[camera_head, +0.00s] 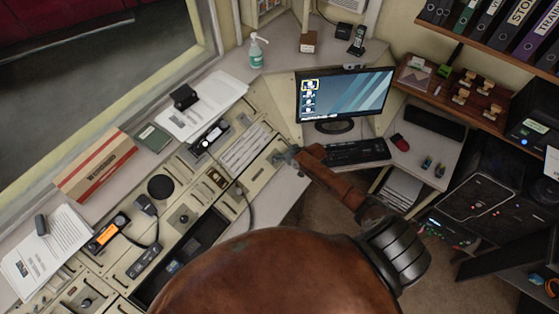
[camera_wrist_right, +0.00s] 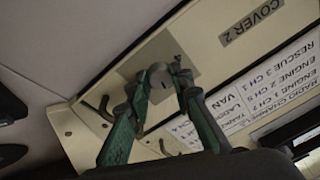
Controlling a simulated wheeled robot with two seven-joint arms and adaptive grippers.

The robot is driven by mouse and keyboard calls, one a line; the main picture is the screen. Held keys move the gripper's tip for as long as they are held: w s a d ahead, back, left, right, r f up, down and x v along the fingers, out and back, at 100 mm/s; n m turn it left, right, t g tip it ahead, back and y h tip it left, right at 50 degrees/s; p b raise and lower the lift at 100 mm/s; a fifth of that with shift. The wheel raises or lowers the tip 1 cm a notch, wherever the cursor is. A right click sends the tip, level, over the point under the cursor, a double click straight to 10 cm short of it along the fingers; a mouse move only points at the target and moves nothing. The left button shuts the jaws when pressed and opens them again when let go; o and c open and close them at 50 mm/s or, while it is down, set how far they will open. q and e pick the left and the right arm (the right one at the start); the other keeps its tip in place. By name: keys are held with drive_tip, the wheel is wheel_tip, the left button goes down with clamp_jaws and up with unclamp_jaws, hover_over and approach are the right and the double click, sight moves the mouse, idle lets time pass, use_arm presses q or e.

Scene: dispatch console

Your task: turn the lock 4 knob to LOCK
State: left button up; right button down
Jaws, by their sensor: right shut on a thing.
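My right gripper (camera_head: 289,156) reaches the far right end of the sloping cream console (camera_head: 196,182) in the head view. In the right wrist view its two green fingers (camera_wrist_right: 161,74) stand on either side of a small round grey knob (camera_wrist_right: 157,70) and are shut on it. The knob sits on a square grey plate (camera_wrist_right: 178,51) on a cream panel. No lock number or LOCK marking is legible, so I cannot tell which way the knob points. In the head view the knob is hidden by the gripper. My left gripper is not in view.
A white printed card (camera_wrist_right: 222,110) and dark hook-shaped handles lie beside the knob. A monitor (camera_head: 345,92) and keyboard (camera_head: 355,152) stand right of the gripper. A sanitizer bottle (camera_head: 256,55) stands behind. My brown arm covers the lower middle.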

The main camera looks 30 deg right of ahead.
drive_tip(key=shift+f+n+b, duration=0.15)
drive_tip(key=shift+n+b, duration=0.6)
drive_tip(key=shift+n, duration=0.45)
drive_tip(key=c, duration=1.7)
unclamp_jaws()
drive_tip(key=v, duration=1.2)
drive_tip(key=shift+w+d, duration=0.1)
drive_tip(key=shift+d, duration=0.15)
